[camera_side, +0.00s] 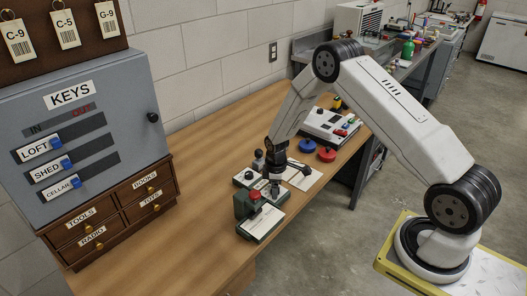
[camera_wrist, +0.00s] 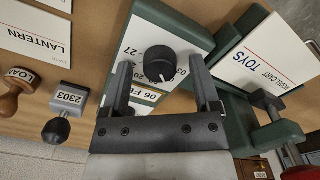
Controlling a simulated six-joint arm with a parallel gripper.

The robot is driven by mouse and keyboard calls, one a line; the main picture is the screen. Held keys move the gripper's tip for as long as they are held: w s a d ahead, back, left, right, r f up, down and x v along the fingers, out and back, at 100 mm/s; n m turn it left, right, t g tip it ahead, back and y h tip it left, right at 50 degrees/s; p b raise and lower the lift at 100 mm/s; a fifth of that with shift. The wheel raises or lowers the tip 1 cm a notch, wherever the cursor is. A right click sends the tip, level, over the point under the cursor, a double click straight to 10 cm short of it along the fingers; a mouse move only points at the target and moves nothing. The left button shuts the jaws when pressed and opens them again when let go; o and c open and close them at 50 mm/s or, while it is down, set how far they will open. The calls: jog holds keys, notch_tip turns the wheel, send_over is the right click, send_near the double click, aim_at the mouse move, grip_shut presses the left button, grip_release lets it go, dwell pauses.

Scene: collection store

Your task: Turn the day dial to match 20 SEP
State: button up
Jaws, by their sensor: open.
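A black round day dial (camera_wrist: 155,65) with a white pointer line sits on a white-faced, green-edged panel (camera_wrist: 183,32) in the wrist view. Numbers 27, 20 and 03 are printed around it, partly covered. The pointer faces the side nearest my gripper, by the 20 and 03; its exact reading is unclear. A label starting "06 FE" (camera_wrist: 145,95) is partly hidden by my gripper. My gripper (camera_wrist: 161,66) is open, with one finger on each side of the dial; contact cannot be told. In the side view my gripper (camera_side: 275,186) points down over the panel and hides the dial.
A green press with a red knob (camera_side: 254,195) stands close in front. A TOYS card (camera_wrist: 262,52), a LANTERN card (camera_wrist: 35,35), a LOAN stamp (camera_wrist: 17,88) and a 2303 stamp (camera_wrist: 68,108) surround the panel. The key cabinet (camera_side: 125,95) stands left; bare table (camera_side: 215,150) lies behind.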

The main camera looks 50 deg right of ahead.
grip_shut()
jog(key=shift+m, duration=0.3)
jog(key=m, duration=1.2)
jog(key=shift+m, duration=0.3)
dwell(0.5)
grip_release()
